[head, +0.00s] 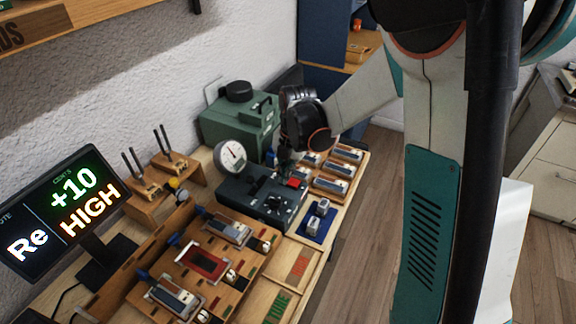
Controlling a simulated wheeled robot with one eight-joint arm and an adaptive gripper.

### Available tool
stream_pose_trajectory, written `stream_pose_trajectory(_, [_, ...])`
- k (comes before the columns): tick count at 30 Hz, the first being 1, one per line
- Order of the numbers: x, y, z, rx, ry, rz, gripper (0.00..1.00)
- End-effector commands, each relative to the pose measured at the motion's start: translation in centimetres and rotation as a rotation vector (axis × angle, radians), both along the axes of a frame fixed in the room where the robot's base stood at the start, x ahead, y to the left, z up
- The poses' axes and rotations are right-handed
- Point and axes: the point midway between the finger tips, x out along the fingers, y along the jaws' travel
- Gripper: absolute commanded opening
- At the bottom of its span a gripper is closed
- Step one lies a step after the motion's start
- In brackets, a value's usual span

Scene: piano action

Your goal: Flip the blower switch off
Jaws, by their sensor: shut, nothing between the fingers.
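A dark control box (236,188) stands on the bench with a round white dial gauge (231,155) at its back left. A small red switch (294,183) sits on its top near the right edge. Whether the switch is on or off is too small to tell. A green box (222,128) with a black round cap stands behind; it may be the blower. My gripper (285,160) points down just above and behind the red switch, its fingers small and dark. It looks shut and empty. I cannot tell whether it touches the box.
A blue mat (329,224) with a small metal block lies right of the box. Several reed-like blocks (331,185) lie behind it. A wooden fixture (190,262) stands in front. Tuning forks (165,142) and a display (62,215) reading "Re +10 HIGH" are at left.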

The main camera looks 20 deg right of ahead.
Motion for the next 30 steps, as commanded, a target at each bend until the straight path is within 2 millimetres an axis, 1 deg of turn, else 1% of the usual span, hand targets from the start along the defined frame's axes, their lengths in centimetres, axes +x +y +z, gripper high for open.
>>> stream_pose_trajectory(1, [0.1, 0.0, -0.7, 0.000, 0.000, 0.000, 0.00])
stream_pose_trajectory(4, [0.1, 0.1, -1.2, 0.000, 0.000, 0.000, 0.00])
stream_pose_trajectory(17, [0.1, 0.1, -1.5, 0.000, 0.000, 0.000, 0.00])
stream_pose_trajectory(21, [0.5, 0.5, -2.5, -0.007, 0.008, 0.002, 0.00])
stream_pose_trajectory(23, [0.4, 0.4, -2.2, -0.005, 0.005, 0.000, 0.00])
stream_pose_trajectory(30, [0.3, 0.3, -2.1, -0.005, 0.006, 0.000, 0.00])
